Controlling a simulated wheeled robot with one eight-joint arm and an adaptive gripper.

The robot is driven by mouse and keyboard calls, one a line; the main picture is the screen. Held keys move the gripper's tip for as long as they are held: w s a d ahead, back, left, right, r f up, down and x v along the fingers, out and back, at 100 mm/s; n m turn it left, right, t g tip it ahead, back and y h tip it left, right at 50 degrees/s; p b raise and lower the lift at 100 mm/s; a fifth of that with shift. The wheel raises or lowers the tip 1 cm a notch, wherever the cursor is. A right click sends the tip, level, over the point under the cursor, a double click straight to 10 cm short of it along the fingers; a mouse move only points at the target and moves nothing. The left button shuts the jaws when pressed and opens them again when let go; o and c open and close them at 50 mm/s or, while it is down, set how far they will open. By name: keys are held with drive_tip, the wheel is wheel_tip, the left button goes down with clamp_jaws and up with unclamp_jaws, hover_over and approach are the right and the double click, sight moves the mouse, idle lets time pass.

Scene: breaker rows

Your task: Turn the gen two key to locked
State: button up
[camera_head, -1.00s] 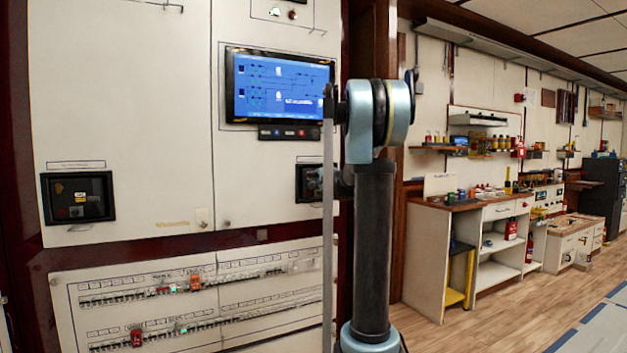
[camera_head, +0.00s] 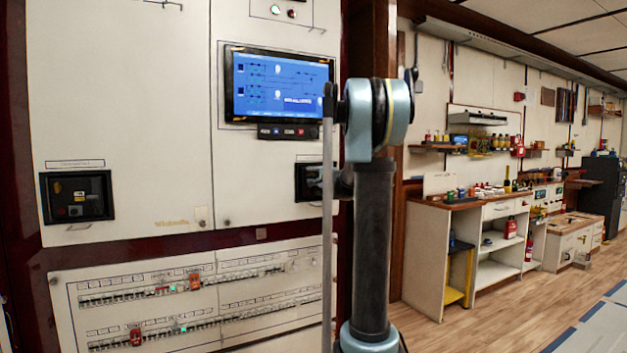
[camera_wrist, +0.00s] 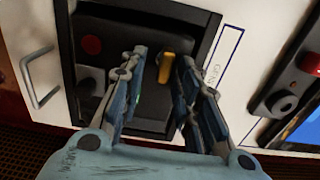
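A yellow key (camera_wrist: 166,68) stands out from a recessed black panel (camera_wrist: 100,18) in the wrist view. My gripper (camera_wrist: 163,60) is open, with one finger on each side of the key. Gaps show between the key and the fingers, and nothing is held. A label beside the recess is too small to read fully. In the head view, the right recessed panel (camera_head: 304,184) is partly hidden by my arm, and my gripper (camera_head: 325,178) is at its right side. The key is not visible there.
A red button (camera_wrist: 91,45) and a metal handle (camera_wrist: 40,78) lie left of the fingers. A blue display (camera_head: 280,88) is above the right recess. Another recessed panel (camera_head: 77,197) is at left. Breaker rows (camera_head: 130,296) run below. The floor (camera_head: 500,318) at right is clear.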

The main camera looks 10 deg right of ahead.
drive_tip(key=v, duration=1.2)
drive_tip(key=s+a+f+n+g, duration=0.3)
drive_tip(key=s+a+f, duration=0.25)
drive_tip(key=s, duration=0.25)
drive_tip(key=s+a+f+n+g+y, duration=0.1)
drive_tip(key=s+a+f+n+g, duration=0.25)
drive_tip(key=s+f, duration=0.3)
drive_tip(key=s+a+f+n+g, duration=0.2)
drive_tip(key=s+a+f+n, duration=0.3)
drive_tip(key=s, duration=0.3)
drive_tip(key=s+d+f+n+g+h, duration=0.1)
drive_tip(key=s+d+f+g+h, duration=0.2)
drive_tip(key=s+f, duration=0.6)
drive_tip(key=s+d+f+n+g+h, duration=0.2)
drive_tip(key=s+d+f, duration=0.4)
drive_tip(key=s+f, duration=0.4)
drive_tip(key=s+g+h, duration=0.1)
drive_tip(key=s, duration=0.3)
drive_tip(key=shift+s+f+h, duration=0.25)
drive_tip(key=shift+s+h, duration=0.05)
drive_tip(key=shift+s, duration=0.05)
drive_tip(key=shift+d+g, duration=0.1)
drive_tip(key=shift+g, duration=0.15)
